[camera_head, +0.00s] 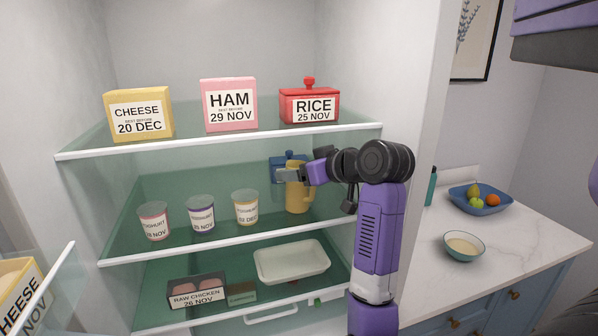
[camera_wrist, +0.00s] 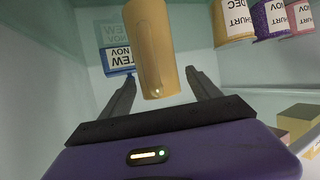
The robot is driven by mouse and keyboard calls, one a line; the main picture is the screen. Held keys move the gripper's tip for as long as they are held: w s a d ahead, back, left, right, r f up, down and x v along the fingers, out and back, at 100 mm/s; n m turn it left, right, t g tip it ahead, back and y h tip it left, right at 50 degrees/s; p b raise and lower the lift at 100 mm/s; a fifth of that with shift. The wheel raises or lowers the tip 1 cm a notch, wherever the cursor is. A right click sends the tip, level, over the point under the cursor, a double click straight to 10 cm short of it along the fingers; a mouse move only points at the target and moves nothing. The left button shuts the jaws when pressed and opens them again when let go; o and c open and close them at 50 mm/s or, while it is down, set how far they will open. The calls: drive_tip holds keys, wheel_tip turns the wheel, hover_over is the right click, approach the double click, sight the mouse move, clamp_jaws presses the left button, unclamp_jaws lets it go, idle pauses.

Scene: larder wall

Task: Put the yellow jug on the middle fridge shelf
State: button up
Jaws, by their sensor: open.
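The yellow jug (camera_head: 298,198) stands upright on the right part of the middle fridge shelf (camera_head: 200,249), in front of a blue container. In the wrist view the jug (camera_wrist: 152,45) sits between the two fingers of my gripper (camera_wrist: 160,82). My gripper (camera_head: 289,175) is open, with a finger on either side of the jug's upper part. Gaps show between the jug and the fingers in the wrist view. The jug's base is out of the wrist view.
Several yoghurt pots (camera_head: 201,214) stand left of the jug. The blue container (camera_head: 279,167) is close behind it. The upper shelf (camera_head: 230,140) holds cheese, ham and rice. Below are raw chicken (camera_head: 197,291) and a white tray (camera_head: 291,262).

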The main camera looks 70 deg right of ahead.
drive_tip(key=v, duration=1.2)
idle(0.3)
